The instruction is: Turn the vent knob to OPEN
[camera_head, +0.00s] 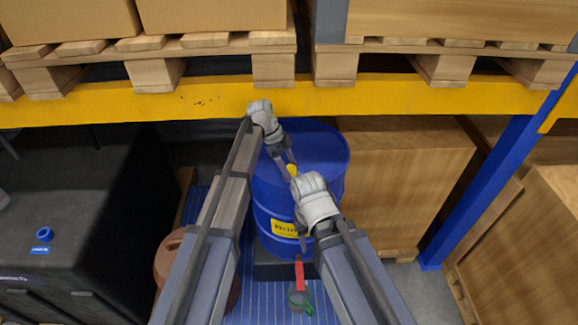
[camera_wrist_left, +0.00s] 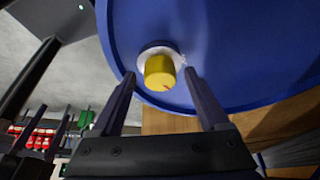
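The yellow vent knob (camera_head: 292,169) is on top of the blue drum (camera_head: 323,150), partly hidden by my arms in the head view. In the left wrist view the knob (camera_wrist_left: 158,72) stands on a pale round collar and has a small reddish mark on its lower part. My left gripper (camera_wrist_left: 160,76) is open, with one finger on each side of the knob and a gap on both sides. My right wrist (camera_head: 316,202) is in front of the drum. No OPEN marking is readable.
A yellow rack beam (camera_head: 200,103) with pallets and boxes runs above the drum. A wooden crate (camera_head: 410,170) stands to its right, near a blue post (camera_head: 490,180). A black case (camera_head: 70,200) is at left. A red and green item (camera_head: 299,285) is below the drum.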

